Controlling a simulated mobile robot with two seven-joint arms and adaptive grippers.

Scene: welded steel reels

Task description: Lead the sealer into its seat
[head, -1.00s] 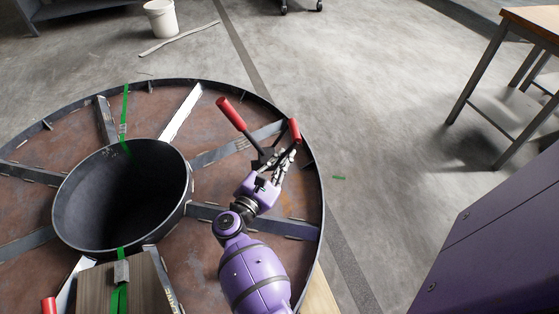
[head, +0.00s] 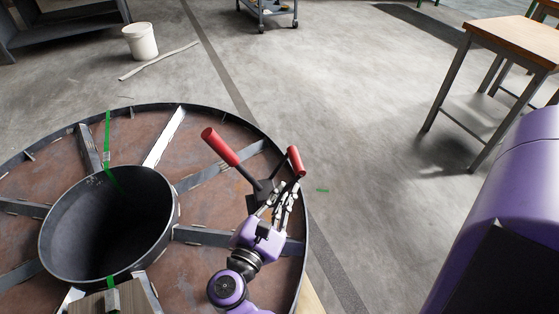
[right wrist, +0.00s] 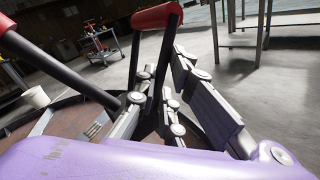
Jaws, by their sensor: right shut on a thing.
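The sealer (head: 234,160) is a dark steel tool with two long handles and red grips. My right gripper (head: 280,197) is shut on it, near the base of the right-hand handle, and holds it over the right side of the large steel reel (head: 215,212). In the right wrist view the gripper's fingers (right wrist: 178,105) stand around the dark handle, below a red grip (right wrist: 157,16). The sealer's lower end is partly hidden by the gripper. A green strap (head: 108,132) crosses the reel's rim and enters its hub. My left gripper is not in view.
The reel's round hub (head: 108,225) is open and dark inside. A wooden block (head: 142,291) stands at its near side. A white bucket (head: 141,42), a blue-grey cart (head: 266,12) and a wooden-topped table (head: 515,40) stand beyond. The floor between is mostly clear.

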